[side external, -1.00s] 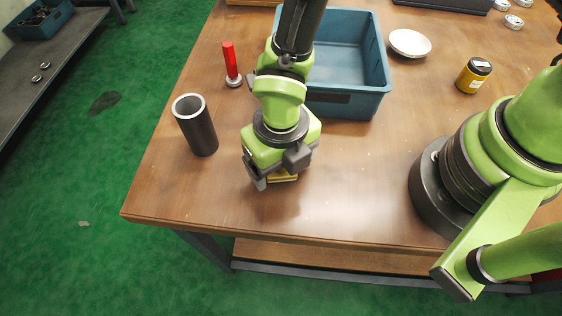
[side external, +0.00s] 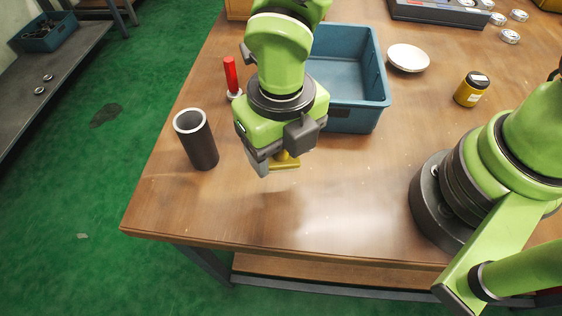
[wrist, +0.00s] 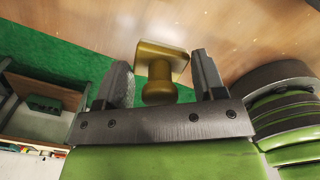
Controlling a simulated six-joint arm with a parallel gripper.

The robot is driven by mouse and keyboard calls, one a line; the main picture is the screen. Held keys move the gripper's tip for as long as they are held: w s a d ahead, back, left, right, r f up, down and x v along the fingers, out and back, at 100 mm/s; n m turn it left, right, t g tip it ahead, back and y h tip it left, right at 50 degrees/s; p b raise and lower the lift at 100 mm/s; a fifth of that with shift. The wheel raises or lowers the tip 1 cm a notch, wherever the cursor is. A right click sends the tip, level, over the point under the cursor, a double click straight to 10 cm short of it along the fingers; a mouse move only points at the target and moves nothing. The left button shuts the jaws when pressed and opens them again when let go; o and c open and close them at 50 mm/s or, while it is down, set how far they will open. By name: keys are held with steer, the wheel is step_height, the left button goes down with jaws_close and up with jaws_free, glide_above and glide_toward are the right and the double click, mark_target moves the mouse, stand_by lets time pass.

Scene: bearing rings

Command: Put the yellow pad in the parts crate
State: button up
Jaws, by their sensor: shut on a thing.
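The yellow pad (side external: 287,163) is a flat yellow plate with a round knob. My gripper (side external: 274,160) is shut on the pad and holds it above the table, to the front left of the blue parts crate. In the wrist view the pad's knob (wrist: 159,84) is between the two fingers of my gripper (wrist: 163,76), with the plate beyond it. The blue parts crate (side external: 355,119) stands open behind and to the right of my gripper. My arm hides its left part; the floor that shows looks empty.
A dark tube (side external: 199,145) stands left of my gripper. A red-handled thing (side external: 231,75) stands behind it. A white dish (side external: 408,57) and a yellow-and-black can (side external: 472,89) are right of the crate. The table's front middle is clear.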

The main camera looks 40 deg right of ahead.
step_height(320, 180, up, 3)
steer(key=shift+f, duration=0.15)
steer(key=r, duration=0.5)
steer(key=shift+w+d+r, duration=0.15)
steer(key=shift+w+r, duration=0.15)
steer(key=shift+r, duration=0.1)
steer(key=w+d+m, duration=0.6)
steer(key=w+d, duration=0.5)
steer(key=m, duration=0.6)
glide_above(322, 76)
step_height(322, 76, down, 11)
steer(key=shift+r, duration=0.2)
steer(key=shift+f, duration=2.3)
steer(key=shift+f, duration=0.15)
steer(key=o, duration=0.9)
steer(key=shift+o, duration=0.2)
